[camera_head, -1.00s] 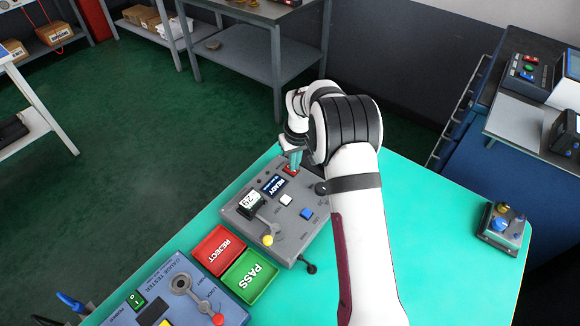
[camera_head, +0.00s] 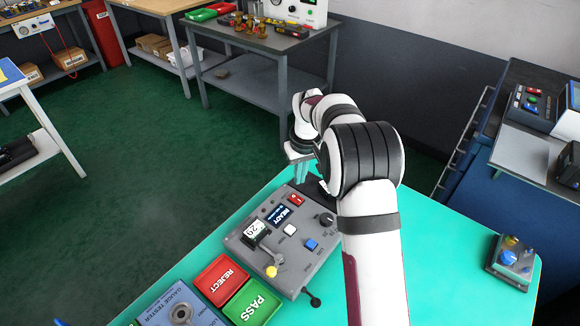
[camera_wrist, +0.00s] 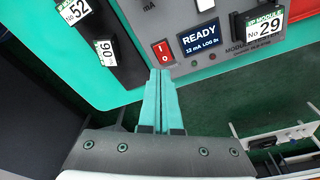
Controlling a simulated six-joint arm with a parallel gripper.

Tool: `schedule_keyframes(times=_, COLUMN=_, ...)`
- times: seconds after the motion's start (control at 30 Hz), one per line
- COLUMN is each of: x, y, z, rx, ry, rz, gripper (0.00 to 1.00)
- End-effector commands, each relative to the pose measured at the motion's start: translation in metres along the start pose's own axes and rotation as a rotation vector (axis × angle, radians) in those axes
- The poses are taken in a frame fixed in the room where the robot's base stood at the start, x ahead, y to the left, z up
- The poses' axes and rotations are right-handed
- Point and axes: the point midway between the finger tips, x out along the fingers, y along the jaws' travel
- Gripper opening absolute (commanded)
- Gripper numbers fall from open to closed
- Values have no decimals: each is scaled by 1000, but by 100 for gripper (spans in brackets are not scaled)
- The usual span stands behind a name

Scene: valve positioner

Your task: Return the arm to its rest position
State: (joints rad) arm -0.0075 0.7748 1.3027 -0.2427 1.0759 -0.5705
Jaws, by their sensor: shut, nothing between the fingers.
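The grey positioner box (camera_head: 248,245) sits on the teal table. Its small display (camera_head: 280,215) reads READY, and in the wrist view the display (camera_wrist: 198,40) also shows "12 mA LOG 0s". A red rocker switch (camera_head: 296,199) is at the box's far corner; it also shows in the wrist view (camera_wrist: 162,50). My gripper (camera_head: 300,182) hangs above the table just beyond that corner, apart from the switch as far as I can tell. In the wrist view its teal fingers (camera_wrist: 161,72) are together and empty, with tips just below the switch in the picture.
Red REJECT (camera_head: 222,280) and green PASS (camera_head: 251,303) trays lie beside the box. A gauge tester (camera_head: 180,312) is at the front left. A small grey block with coloured knobs (camera_head: 512,262) stands at the right. The table between it and my arm is clear.

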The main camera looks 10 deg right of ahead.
Motion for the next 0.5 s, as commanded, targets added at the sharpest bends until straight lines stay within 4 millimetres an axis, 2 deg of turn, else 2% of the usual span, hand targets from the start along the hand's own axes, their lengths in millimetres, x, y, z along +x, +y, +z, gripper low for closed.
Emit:
schedule_keyframes(times=0.07, x=-1, y=0, z=0, rx=1, ry=0, rz=0, gripper=0)
schedule_keyframes(times=0.13, x=-12, y=-2, z=6, rx=22, ry=-2, rz=-3, gripper=0)
schedule_keyframes(times=0.17, x=-22, y=-5, z=13, rx=40, ry=-4, rz=-6, gripper=0)
schedule_keyframes(times=0.23, x=-58, y=-15, z=41, rx=117, ry=-16, rz=-20, gripper=0)
schedule_keyframes(times=0.27, x=-76, y=-22, z=59, rx=161, ry=-24, rz=-27, gripper=0)
schedule_keyframes(times=0.3, x=-100, y=-32, z=87, rx=227, ry=-37, rz=-38, gripper=0)
schedule_keyframes(times=0.37, x=-129, y=-49, z=137, rx=332, ry=-61, rz=-54, gripper=0)
schedule_keyframes(times=0.4, x=-144, y=-60, z=171, rx=401, ry=-77, rz=-64, gripper=0)
schedule_keyframes(times=0.5, x=-162, y=-88, z=254, rx=558, ry=-119, rz=-84, gripper=0)
